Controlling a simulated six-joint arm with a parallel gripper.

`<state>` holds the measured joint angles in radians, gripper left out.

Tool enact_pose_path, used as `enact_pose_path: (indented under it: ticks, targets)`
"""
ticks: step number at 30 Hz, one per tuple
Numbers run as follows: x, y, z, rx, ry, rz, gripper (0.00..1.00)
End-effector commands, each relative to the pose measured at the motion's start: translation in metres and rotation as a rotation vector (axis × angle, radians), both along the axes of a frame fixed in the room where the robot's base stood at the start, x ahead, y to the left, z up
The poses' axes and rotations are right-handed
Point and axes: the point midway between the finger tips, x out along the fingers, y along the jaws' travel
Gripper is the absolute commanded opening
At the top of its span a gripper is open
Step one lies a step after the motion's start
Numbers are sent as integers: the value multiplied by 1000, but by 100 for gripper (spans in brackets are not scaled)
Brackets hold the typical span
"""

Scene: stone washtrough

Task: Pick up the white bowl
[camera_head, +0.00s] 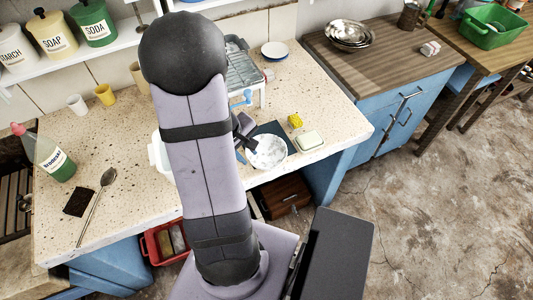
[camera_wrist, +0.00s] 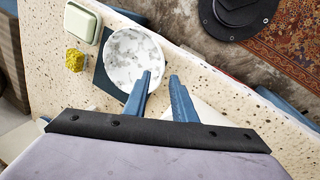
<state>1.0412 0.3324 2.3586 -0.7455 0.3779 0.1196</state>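The white bowl (camera_head: 270,153) with grey marbling stands on the speckled stone counter, partly over a dark blue flat piece (camera_head: 271,129). It also shows in the wrist view (camera_wrist: 130,55), upper left of middle. My gripper (camera_wrist: 159,76) is open, with two blue fingers apart and nothing held. In the wrist view the left finger overlaps the bowl's lower right rim, and the right finger lies just outside it. I cannot tell whether they touch the bowl or how high they are. In the head view my arm hides part of the counter left of the bowl.
Close to the bowl are a yellow sponge (camera_head: 295,120) and a pale soap dish (camera_head: 309,141). A dish rack (camera_head: 244,72) stands behind. A green-liquid bottle (camera_head: 52,158), a spoon (camera_head: 97,205) and a dark pad (camera_head: 78,202) are at left. The counter's front edge is near the bowl.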

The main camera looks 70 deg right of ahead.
Motion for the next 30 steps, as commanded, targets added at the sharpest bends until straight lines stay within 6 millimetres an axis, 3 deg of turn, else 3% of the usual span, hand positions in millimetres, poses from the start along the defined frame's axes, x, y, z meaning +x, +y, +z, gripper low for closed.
enact_pose_path:
  ticks: [11,21,22,25,30]
  targets:
    - [-4,-9,-43,3,1,-2,24]
    - [-4,-11,-48,2,-1,-1,24]
    - [-4,-11,-48,2,-1,-1,22]
    - [-4,-11,-48,2,-1,-1,0]
    - [-4,-11,-47,2,-1,0,0]
